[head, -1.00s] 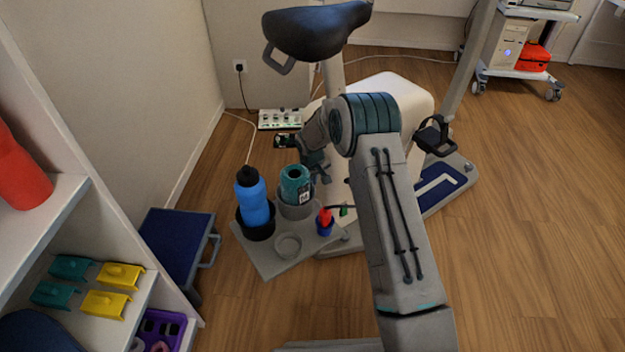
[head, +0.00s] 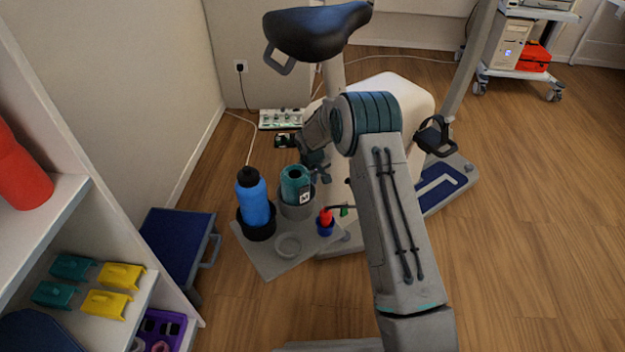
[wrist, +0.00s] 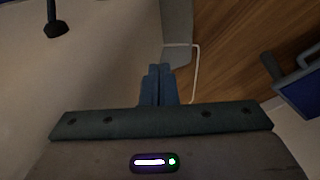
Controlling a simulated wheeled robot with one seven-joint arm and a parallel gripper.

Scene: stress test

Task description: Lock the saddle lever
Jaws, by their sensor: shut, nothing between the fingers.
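The black bike saddle (head: 315,30) with a grey loop at its left end is at the top of the head view, on a pale post. A black rod with a rounded knob (wrist: 55,27), which looks like the lever, hangs at the upper left of the wrist view. My gripper (wrist: 159,70) is shut and empty, its fingertips apart from the knob and to its right. In the head view my gripper is small, partly hidden by my arm, below the saddle and beside the bike's white body (head: 400,92). Whether the lever is locked cannot be told.
A grey tray (head: 268,262) holds a blue bottle (head: 254,203), a teal container (head: 295,185) and a small red-topped item (head: 325,217). A power strip (head: 281,119) lies by the wall. A blue step (head: 172,245) and shelves (head: 75,225) stand left.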

